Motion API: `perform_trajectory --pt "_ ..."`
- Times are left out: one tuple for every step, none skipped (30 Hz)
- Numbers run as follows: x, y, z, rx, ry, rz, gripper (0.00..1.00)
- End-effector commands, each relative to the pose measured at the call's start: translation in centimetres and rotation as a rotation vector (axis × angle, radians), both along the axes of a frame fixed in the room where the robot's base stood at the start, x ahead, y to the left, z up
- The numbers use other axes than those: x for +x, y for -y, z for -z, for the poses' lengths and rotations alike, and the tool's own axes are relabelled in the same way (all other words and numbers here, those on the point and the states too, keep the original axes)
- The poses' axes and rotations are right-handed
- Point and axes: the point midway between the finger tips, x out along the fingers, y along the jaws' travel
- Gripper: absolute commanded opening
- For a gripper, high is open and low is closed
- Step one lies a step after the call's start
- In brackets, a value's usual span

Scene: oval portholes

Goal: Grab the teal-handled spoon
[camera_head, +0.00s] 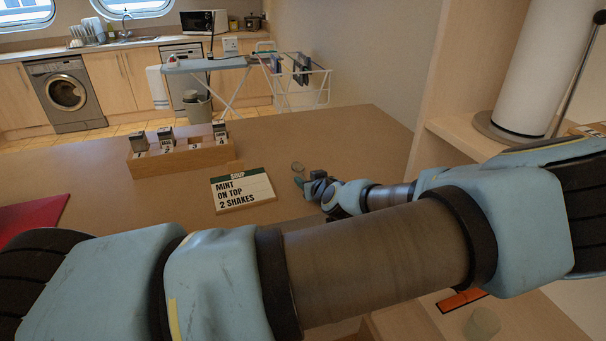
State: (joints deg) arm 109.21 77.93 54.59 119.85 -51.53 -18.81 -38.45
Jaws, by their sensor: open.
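My gripper (315,187) is small in the view, at the end of my arm, over the right part of the brown counter (330,130). It is open, though its fingers are hard to make out. A small dark teal piece (299,182) shows just left of the gripper; it may be the handle of the teal-handled spoon, but it is too small to be sure. I cannot tell whether it touches the fingers. No spoon bowl is visible. My arm hides much of the near counter.
A small clear glass (297,168) stands just behind the gripper. A recipe card (243,192) reads "SOUP, MINT ON TOP, 2 SHAKES". Behind it is a wooden rack (180,159) with shakers in numbered places. A paper-towel roll (545,65) stands on the right shelf. A red mat (30,217) lies left.

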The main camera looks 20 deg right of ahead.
Motion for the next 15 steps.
perform_trajectory --pt "0.00 0.02 0.04 0.000 0.000 0.001 0.44" --pt "-0.02 0.03 0.06 0.000 0.000 0.001 0.44" --pt "-0.03 0.03 0.06 0.000 0.000 0.001 0.44" --pt "-0.03 0.03 0.06 0.000 0.000 0.001 0.44" --pt "-0.03 0.03 0.06 0.000 0.000 0.001 0.43" --pt "-0.03 0.03 0.04 0.000 0.000 0.001 0.38" --pt "-0.03 0.03 0.04 0.000 0.000 0.001 0.35" --pt "-0.03 0.03 0.04 0.000 0.000 0.001 0.31" --pt "-0.03 0.03 0.04 0.000 0.000 0.001 0.27" --pt "-0.04 0.03 0.03 0.000 0.000 0.001 0.23" --pt "-0.04 0.03 0.03 0.000 0.000 0.001 0.20" --pt "-0.04 0.03 0.03 0.000 0.000 0.001 0.16" --pt "-0.04 0.03 0.03 0.000 0.000 0.001 0.12" --pt "-0.04 0.03 0.03 0.000 0.000 0.001 0.09" --pt "-0.05 0.03 0.03 0.000 0.000 0.001 0.04"
